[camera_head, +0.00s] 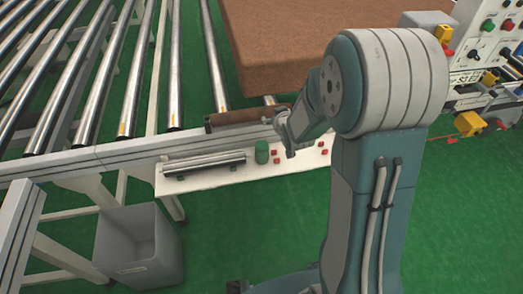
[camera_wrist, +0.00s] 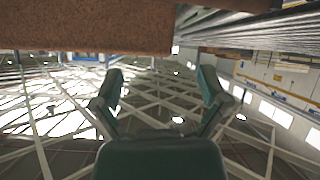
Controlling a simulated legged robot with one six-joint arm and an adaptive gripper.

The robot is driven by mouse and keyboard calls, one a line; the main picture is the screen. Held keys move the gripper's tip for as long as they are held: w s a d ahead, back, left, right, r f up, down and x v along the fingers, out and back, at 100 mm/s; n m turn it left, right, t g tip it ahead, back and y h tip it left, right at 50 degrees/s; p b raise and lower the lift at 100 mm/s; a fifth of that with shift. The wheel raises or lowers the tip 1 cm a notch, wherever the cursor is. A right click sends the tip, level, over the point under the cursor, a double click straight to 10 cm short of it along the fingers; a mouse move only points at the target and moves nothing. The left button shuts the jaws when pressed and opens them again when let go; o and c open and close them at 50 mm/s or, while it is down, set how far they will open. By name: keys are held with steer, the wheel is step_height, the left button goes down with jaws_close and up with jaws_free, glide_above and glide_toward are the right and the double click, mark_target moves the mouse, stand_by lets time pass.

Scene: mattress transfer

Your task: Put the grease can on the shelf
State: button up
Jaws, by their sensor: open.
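A small green cylinder (camera_head: 261,152), which looks like the grease can, stands upright on a white shelf (camera_head: 215,180) along the front of the conveyor. My gripper (camera_head: 284,132) is just right of and slightly above the can in the head view. Its small size there hides whether they touch. In the wrist view my gripper (camera_wrist: 160,82) has its two fingers spread wide, with nothing between them. The can is not visible in the wrist view.
A large brown mattress block (camera_head: 290,40) lies on the roller conveyor (camera_head: 130,70), also at the top of the wrist view. Metal rods (camera_head: 204,163) and red buttons share the shelf. A grey bin (camera_head: 138,245) stands below left. A control panel (camera_head: 490,40) is at right.

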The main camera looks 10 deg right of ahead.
step_height(320, 180, down, 6)
steer(key=w+t, duration=0.1)
steer(key=w, duration=0.1)
steer(key=t+y, duration=0.1)
steer(key=y, duration=0.1)
glide_above(264, 157)
steer(key=s+d, duration=0.1)
steer(key=d, duration=0.1)
step_height(264, 157, down, 7)
steer(key=s+f+t, duration=0.1)
steer(key=s+f, duration=0.1)
steer(key=f, duration=0.1)
steer(key=s+f+t, duration=0.1)
steer(key=s+f, duration=0.1)
steer(key=f, duration=0.2)
steer(key=s+f+t, duration=0.1)
steer(key=s+f, duration=0.1)
steer(key=f, duration=0.2)
steer(key=shift+s+a+t+y, duration=0.15)
steer(key=shift+s+t+y, duration=0.15)
steer(key=w, duration=0.3)
steer(key=w+a, duration=0.1)
steer(key=w, duration=0.1)
steer(key=shift+w, duration=0.1)
steer(key=w, duration=0.3)
steer(key=w+a, duration=0.1)
steer(key=w, duration=0.1)
steer(key=shift+w+r, duration=0.1)
steer(key=shift+r, duration=0.25)
steer(key=c, duration=1.1)
